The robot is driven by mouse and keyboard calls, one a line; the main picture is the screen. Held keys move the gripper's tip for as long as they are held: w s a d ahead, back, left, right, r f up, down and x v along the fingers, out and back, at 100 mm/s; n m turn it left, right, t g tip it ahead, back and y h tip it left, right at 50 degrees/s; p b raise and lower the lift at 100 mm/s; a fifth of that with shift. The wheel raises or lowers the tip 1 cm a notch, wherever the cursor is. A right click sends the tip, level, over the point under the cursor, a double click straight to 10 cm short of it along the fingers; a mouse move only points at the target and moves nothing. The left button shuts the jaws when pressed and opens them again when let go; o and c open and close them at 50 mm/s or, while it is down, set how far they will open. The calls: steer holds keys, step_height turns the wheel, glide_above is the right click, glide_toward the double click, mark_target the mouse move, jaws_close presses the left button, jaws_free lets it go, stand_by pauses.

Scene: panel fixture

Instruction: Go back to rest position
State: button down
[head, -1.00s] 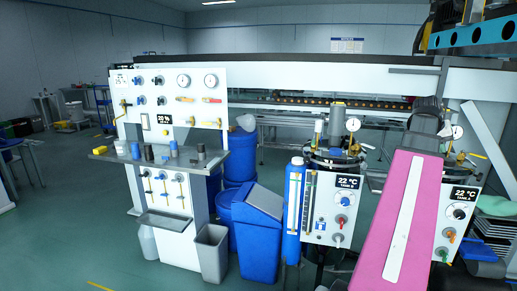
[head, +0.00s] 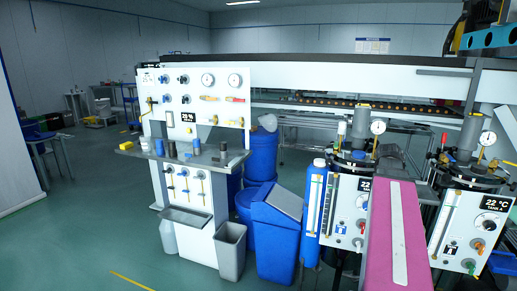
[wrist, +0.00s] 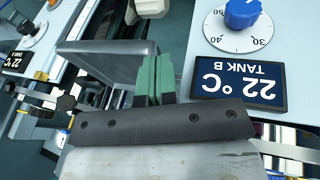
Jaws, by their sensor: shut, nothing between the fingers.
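My gripper (wrist: 154,80) shows in the wrist view with its green fingers shut together and nothing between them. In that view it is in front of a panel with a display (wrist: 238,83) reading 22 °C TANK B, upside down, and a blue knob (wrist: 241,13) on a white dial. In the head view my pink arm link stands at the lower right, in front of the tank B panel (head: 345,215). My gripper is not visible in the head view.
The white panel fixture (head: 195,90) with a grey shelf (head: 187,160) stands left of centre. Blue bins (head: 277,235), a grey bin (head: 229,250) and a blue cylinder (head: 313,210) stand on the floor. The tank A panel (head: 470,230) is at the right. Floor at the lower left is clear.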

steer(key=s+a+f+n+y, duration=0.1)
steer(key=s+a+f, duration=0.1)
steer(key=a+f, duration=0.6)
steer(key=s+a+f+n+g+y, duration=0.1)
steer(key=s+a+f+n, duration=0.1)
steer(key=a+f, duration=0.7)
steer(key=s+a+f+n+y, duration=0.1)
steer(key=a+f, duration=0.7)
steer(key=a, duration=0.9)
steer(key=shift+s+a+f+n+g+y, duration=0.3)
steer(key=shift+s+a+g+y, duration=0.1)
steer(key=shift+s+y, duration=0.15)
steer(key=shift+d, duration=0.1)
